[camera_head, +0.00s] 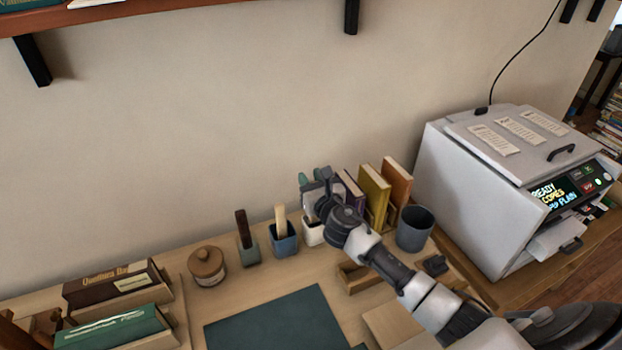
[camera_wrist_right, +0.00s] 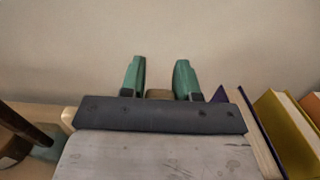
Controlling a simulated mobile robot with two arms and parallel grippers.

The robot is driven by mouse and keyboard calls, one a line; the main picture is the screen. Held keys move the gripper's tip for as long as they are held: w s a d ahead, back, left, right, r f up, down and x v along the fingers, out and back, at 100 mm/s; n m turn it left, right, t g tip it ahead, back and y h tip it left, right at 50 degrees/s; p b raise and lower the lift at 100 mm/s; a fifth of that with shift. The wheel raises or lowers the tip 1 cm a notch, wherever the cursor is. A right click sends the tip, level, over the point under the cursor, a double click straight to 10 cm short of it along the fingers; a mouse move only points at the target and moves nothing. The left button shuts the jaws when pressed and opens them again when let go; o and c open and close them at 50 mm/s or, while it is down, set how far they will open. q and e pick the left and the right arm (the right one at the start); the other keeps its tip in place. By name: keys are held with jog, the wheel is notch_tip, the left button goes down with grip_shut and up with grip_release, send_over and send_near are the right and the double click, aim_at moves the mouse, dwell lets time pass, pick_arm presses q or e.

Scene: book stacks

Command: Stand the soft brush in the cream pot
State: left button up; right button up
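The cream pot (camera_head: 313,232) is a small pale square pot, right of two similar pots on the desk by the wall. My right gripper (camera_head: 315,178) is just above it and hides its top. In the right wrist view, its two green fingers (camera_wrist_right: 160,78) stand a little apart. A tan piece (camera_wrist_right: 160,94) fills the gap between them; it looks like the soft brush's handle, with only its end showing. I cannot see whether its lower end is inside the pot. My left gripper is not in view.
A blue pot (camera_head: 285,243) holds a light handle and a grey-green pot (camera_head: 249,250) a dark one. Upright books (camera_head: 374,195) and a dark cup (camera_head: 414,229) stand close to the right. A lidded jar (camera_head: 208,266) is left, a green mat (camera_head: 275,322) in front.

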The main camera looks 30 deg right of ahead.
jog(key=o, duration=0.4)
jog(key=shift+o, duration=0.2)
jog(key=s, duration=1)
jog(key=shift+s+a+b, duration=0.3)
jog(key=shift+s+b, duration=0.1)
jog(key=shift+b, duration=0.05)
jog(key=shift+f, duration=0.1)
